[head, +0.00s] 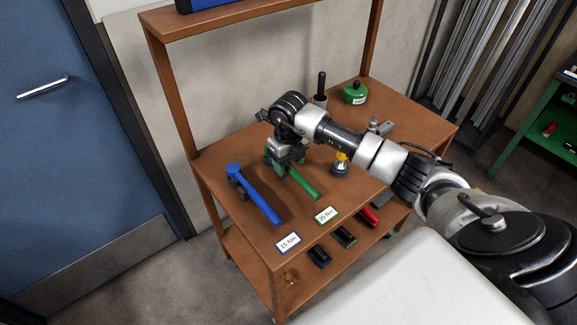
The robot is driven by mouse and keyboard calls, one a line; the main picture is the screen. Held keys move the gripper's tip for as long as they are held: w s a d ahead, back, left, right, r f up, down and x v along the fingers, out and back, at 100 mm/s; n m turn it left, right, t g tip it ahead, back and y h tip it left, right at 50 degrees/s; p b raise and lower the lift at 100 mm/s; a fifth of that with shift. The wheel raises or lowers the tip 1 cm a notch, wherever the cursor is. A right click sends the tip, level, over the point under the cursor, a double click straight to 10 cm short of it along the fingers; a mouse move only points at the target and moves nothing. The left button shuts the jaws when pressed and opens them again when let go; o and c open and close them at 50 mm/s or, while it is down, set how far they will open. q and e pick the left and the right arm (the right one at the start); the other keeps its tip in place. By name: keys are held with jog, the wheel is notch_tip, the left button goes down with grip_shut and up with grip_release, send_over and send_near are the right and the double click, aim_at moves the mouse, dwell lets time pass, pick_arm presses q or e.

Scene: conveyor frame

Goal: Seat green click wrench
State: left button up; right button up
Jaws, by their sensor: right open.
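The green click wrench (302,182) lies on the brown cart top, its handle pointing to the front near the 25 Nm label (326,215). Its head end is at a dark holder, largely hidden under my right gripper. My right gripper (283,157) is open, directly over the green wrench's head end; I cannot tell if it touches the wrench. A blue click wrench (260,200) rests in a dark holder to the left, behind the 15 Nm label (288,242). My left gripper is not in view.
On the cart top (415,122) stand a green round container (355,93), a dark upright tool (321,90) and a yellow-and-grey item (341,165) beside my right arm. Cart posts rise at the back.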

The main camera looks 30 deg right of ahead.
jog(key=shift+f, duration=0.3)
grip_shut()
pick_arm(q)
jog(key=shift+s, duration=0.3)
pick_arm(e)
jog(key=shift+r, duration=0.15)
